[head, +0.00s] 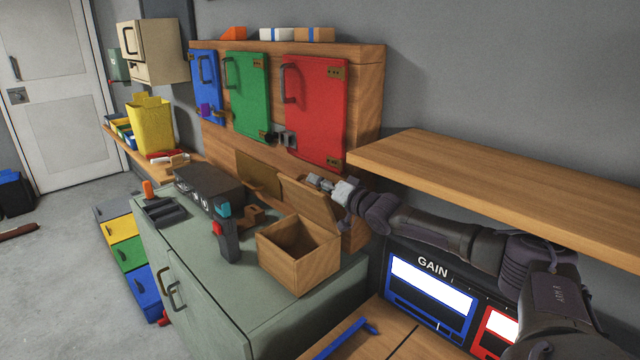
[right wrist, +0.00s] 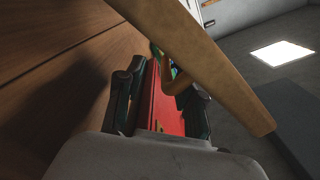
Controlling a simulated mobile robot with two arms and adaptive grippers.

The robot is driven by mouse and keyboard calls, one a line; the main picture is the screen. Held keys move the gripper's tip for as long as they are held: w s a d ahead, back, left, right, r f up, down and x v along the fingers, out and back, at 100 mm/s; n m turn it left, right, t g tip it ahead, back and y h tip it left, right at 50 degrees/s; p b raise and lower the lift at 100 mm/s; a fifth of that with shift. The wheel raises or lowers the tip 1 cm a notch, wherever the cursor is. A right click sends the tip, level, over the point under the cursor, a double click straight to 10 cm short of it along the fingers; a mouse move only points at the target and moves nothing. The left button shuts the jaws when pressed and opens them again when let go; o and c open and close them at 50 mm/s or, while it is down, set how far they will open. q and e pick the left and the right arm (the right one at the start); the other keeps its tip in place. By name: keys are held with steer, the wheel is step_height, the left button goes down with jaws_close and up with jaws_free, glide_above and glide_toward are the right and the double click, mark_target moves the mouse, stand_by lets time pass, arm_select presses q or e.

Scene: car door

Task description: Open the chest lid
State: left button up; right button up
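The wooden chest (head: 299,262) stands on the green-grey cabinet top, and its dark inside shows. Its lid (head: 308,203) is raised, tilted up at the back of the box. In the right wrist view the lid (right wrist: 205,62) crosses diagonally as a light brown board. My right gripper (head: 323,184) is at the upper edge of the lid; I cannot tell whether it touches. In the right wrist view its fingers (right wrist: 158,100) are spread apart, with nothing visibly clamped between them. My left gripper is not in view.
A wooden shelf (head: 500,185) runs above my right arm. A red door (head: 316,110) is on the panel behind the lid. A dark tool (head: 228,240) and a dark case (head: 208,187) stand left of the chest. A GAIN display (head: 432,287) is at lower right.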

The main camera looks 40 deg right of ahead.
steer(key=shift+a+r, duration=0.1)
steer(key=shift+a, duration=0.05)
steer(key=shift+s, duration=0.2)
steer(key=s, duration=0.6)
steer(key=shift+d+f, duration=0.2)
steer(key=shift+d, duration=0.15)
steer(key=shift+s+r, duration=0.15)
steer(key=shift+s, duration=0.4)
